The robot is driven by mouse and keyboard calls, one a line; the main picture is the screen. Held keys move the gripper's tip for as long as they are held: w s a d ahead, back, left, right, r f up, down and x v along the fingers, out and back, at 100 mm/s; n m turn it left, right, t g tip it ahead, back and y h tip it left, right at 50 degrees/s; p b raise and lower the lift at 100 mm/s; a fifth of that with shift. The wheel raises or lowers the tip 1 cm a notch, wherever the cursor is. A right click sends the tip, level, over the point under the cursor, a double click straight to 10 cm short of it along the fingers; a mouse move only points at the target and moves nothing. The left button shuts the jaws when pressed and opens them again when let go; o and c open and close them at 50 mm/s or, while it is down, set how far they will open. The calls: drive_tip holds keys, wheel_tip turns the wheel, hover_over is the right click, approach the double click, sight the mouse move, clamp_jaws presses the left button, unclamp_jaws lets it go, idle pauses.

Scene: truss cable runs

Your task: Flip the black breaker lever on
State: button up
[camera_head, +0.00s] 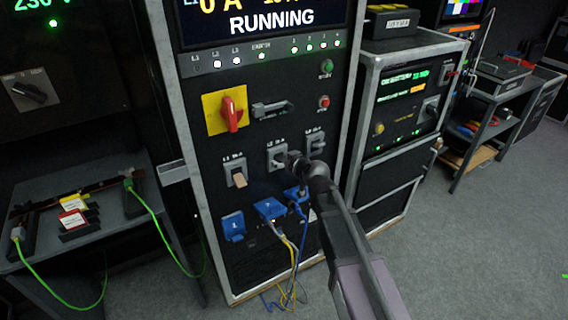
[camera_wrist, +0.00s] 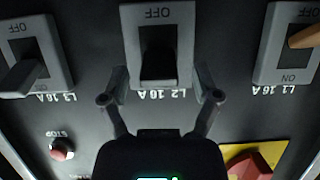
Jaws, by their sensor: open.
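The black breaker lever (camera_wrist: 158,65) is on the L2 16 A breaker plate (camera_wrist: 130,14), centred in the wrist view. The OFF mark shows at the top there, upside down. The lever covers the place of the ON mark, and whether it is tilted to OFF or ON is hard to tell. In the head view the L2 plate (camera_head: 275,152) sits mid-row on the rack. My gripper (camera_wrist: 161,82) is open, with one finger on each side of the lever; contact is not clear. In the head view my gripper (camera_head: 297,162) is in front of the panel, just right of the L2 plate.
The L3 breaker (camera_wrist: 32,60) has a grey lever, and the L1 breaker (camera_head: 236,171) has a tan one. A red rotary switch (camera_head: 231,113) on yellow and a red stop button (camera_head: 323,102) sit above. Blue sockets (camera_head: 268,208) with cables hang below.

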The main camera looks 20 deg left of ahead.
drive_tip(key=shift+w+a, duration=0.1)
drive_tip(key=shift+a, duration=0.05)
clamp_jaws()
drive_tip(key=shift+r, duration=0.1)
drive_tip(key=shift+w+a+r+g+h+p, duration=0.15)
drive_tip(key=shift+r+g+h+p, duration=0.25)
drive_tip(key=shift+p, duration=0.85)
drive_tip(key=shift+f+g+h+p, duration=0.1)
drive_tip(key=shift+g+h+p, duration=0.25)
drive_tip(key=shift+p, duration=0.2)
drive_tip(key=shift+f, duration=0.1)
